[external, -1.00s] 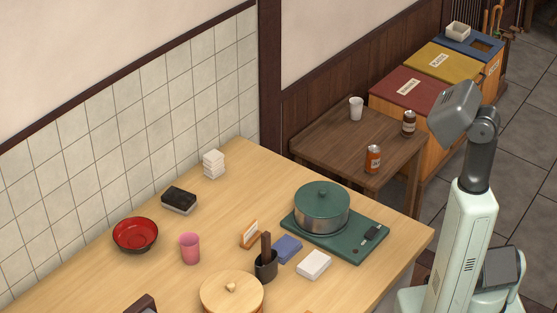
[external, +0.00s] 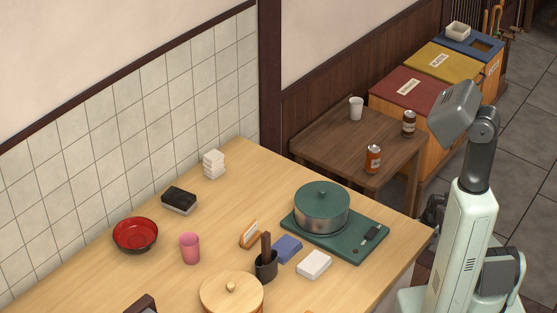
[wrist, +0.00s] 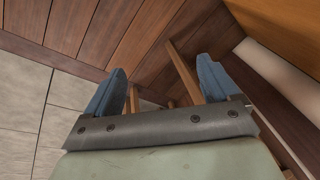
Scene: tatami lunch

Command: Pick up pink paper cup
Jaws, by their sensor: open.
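The pink paper cup (external: 190,248) stands upright on the light wooden table (external: 150,285), right of a red bowl. My gripper is mostly hidden in the external view, where a dark part of it shows low beside the table's right corner, far from the cup. In the wrist view my gripper (wrist: 160,95) is open and empty, with its two blue fingers wide apart. The cup is not in the wrist view.
A red bowl (external: 135,234), a black box (external: 179,199), a lidded wooden tub (external: 231,292) and a green-lidded pot (external: 322,206) stand on the table. A side table (external: 335,145) holds a white cup (external: 356,108) and cans. Brown panelling (wrist: 130,35) fills much of the wrist view.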

